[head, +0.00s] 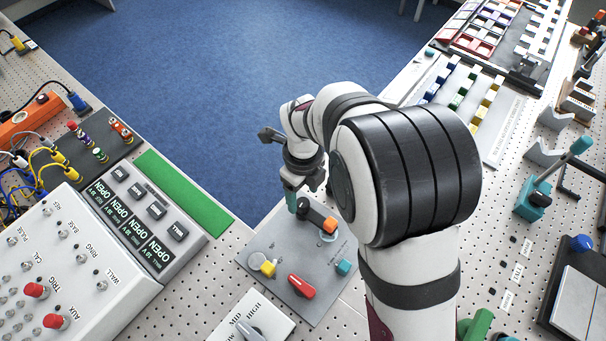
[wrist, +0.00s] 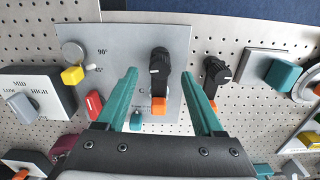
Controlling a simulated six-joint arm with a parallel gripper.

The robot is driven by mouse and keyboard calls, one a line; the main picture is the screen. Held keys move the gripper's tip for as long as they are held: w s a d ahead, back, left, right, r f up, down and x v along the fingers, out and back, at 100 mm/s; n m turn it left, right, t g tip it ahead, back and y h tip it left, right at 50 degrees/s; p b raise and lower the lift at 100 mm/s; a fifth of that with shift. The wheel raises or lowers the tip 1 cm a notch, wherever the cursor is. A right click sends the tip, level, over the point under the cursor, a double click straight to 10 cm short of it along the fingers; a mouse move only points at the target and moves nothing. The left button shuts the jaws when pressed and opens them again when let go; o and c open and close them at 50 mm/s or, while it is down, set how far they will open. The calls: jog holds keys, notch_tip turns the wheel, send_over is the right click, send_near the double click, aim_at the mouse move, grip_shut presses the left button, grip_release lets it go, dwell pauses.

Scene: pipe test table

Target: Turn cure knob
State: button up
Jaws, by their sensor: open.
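My gripper (head: 292,203) hangs over the far part of a grey panel (head: 262,240). In the wrist view its two teal fingers (wrist: 160,75) are open and empty. Between them, in the picture, is a black knob or lever (wrist: 160,66) with a white line and an orange end (wrist: 158,105); the head view shows its orange end (head: 331,225) just right of the fingers. I cannot tell whether the fingers touch it. The panel also bears a red handle (head: 302,286), a yellow knob (head: 268,268) and a teal knob (head: 344,267). No "cure" label is readable.
A grey pointer knob (head: 248,331) sits on a LOW/MID/HIGH plate at the front. A console with OPEN displays (head: 120,215) stands at left. A second black knob (wrist: 216,72) is right of the fingers in the wrist view. My arm hides part of the table.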

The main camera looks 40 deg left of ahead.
aim_at(303, 202)
notch_tip(303, 202, up, 14)
jog(key=shift+f, duration=0.25)
jog(key=d+r+n, duration=0.2)
jog(key=d+n, duration=0.1)
jog(key=d, duration=0.6)
jog(key=d+r+n, duration=0.2)
jog(key=d, duration=0.7)
jog(key=s+d+f+n+y, duration=0.1)
jog(key=s+d+f+n, duration=0.3)
jog(key=s+d+n, duration=0.4)
jog(key=s+d, duration=0.3)
jog(key=s, duration=0.1)
jog(key=shift+d+y, duration=0.25)
jog(key=shift+y, duration=0.15)
